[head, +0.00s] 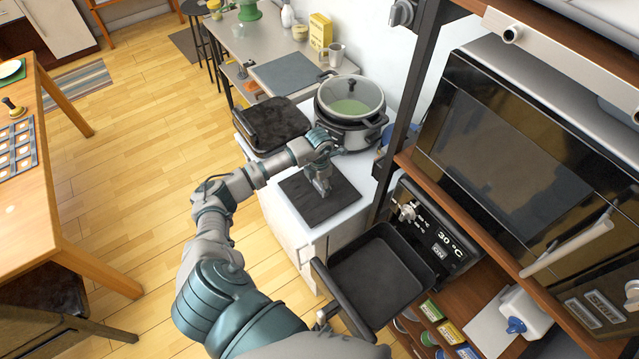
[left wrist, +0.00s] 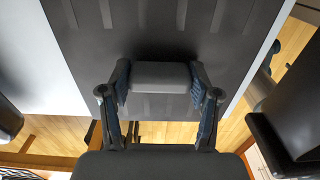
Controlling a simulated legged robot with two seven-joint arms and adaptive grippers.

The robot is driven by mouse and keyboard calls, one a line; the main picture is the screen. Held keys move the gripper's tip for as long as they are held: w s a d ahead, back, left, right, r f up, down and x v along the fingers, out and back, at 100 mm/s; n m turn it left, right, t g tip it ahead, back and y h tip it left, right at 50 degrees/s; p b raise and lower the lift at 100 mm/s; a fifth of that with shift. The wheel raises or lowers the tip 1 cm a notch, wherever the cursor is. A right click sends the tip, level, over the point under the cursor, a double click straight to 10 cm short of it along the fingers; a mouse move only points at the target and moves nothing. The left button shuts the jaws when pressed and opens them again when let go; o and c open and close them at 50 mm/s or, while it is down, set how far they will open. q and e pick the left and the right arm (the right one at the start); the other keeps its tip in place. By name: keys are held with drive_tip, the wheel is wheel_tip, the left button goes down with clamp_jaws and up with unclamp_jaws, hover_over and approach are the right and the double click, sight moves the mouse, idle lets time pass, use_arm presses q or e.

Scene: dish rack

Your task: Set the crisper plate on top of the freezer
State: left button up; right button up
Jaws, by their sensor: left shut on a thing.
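The crisper plate (head: 338,205) is a dark square plate over the white top of the freezer (head: 365,172), near its front edge. In the left wrist view the plate (left wrist: 160,30) fills the upper part, with pale freezer top (left wrist: 30,65) beside it. My left gripper (head: 322,187) reaches down to the middle of the plate. In the left wrist view its fingers are shut on the plate's grey raised grip (left wrist: 160,77). Whether the plate rests on the freezer or hangs just above it, I cannot tell. My right gripper is not in view.
A dark closed pan or grill (head: 270,125) and a pot with a glass lid (head: 350,97) stand behind the plate. An air fryer (head: 440,240) with its black drawer (head: 375,275) out is at the right. A shelf post (head: 410,100) rises near the freezer.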

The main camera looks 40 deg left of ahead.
use_arm(q)
drive_tip(key=shift+f, duration=0.15)
idle(0.4)
drive_tip(key=o, duration=1.5)
drive_tip(key=shift+c, duration=0.2)
wheel_tip(320, 180, up, 12)
drive_tip(key=shift+a, duration=0.1)
clamp_jaws()
idle(0.5)
